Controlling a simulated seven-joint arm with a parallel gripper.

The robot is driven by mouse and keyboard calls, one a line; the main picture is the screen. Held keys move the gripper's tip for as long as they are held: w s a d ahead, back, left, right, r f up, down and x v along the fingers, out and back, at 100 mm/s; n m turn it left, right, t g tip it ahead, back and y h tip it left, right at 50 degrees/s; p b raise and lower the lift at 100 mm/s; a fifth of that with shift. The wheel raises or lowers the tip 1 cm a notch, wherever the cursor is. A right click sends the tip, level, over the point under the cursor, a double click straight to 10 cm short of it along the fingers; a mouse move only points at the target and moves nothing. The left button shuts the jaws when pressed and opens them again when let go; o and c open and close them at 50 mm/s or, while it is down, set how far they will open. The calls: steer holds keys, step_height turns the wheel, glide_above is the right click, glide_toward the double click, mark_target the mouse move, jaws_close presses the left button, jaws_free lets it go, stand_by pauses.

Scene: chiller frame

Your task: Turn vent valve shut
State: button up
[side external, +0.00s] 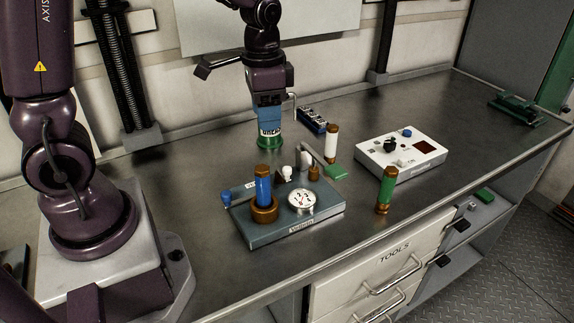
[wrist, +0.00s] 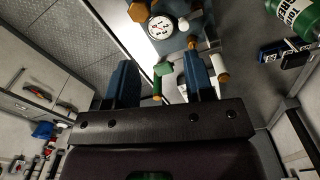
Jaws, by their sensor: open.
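The valve board (side external: 322,217) is a blue-grey plate on the bench with a round white gauge (side external: 301,199). A lever with a green handle (side external: 335,172) sticks out at its back right, and a lever with a blue handle (side external: 228,199) at its left. The tags are too small to tell which is the vent valve. My gripper (side external: 268,128) points down behind the board, apart from it in the side view.
A blue cylinder (side external: 263,186) stands in a brass ring on the board. A white cylinder (side external: 331,143) and a green cylinder (side external: 386,187) stand to the right, near a white instrument box (side external: 390,165). A green bottle (wrist: 290,14) is at upper right in the wrist view.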

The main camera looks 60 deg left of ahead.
mark_target(287, 168)
steer(key=w+a+f+m, duration=0.3)
steer(key=w+f+m, duration=0.1)
steer(key=w+m, duration=0.2)
steer(key=f, duration=1.2)
steer(key=shift+s+d+f, duration=0.2)
steer(key=shift+d, duration=0.05)
steer(key=shift+c, duration=0.4)
jaws_close()
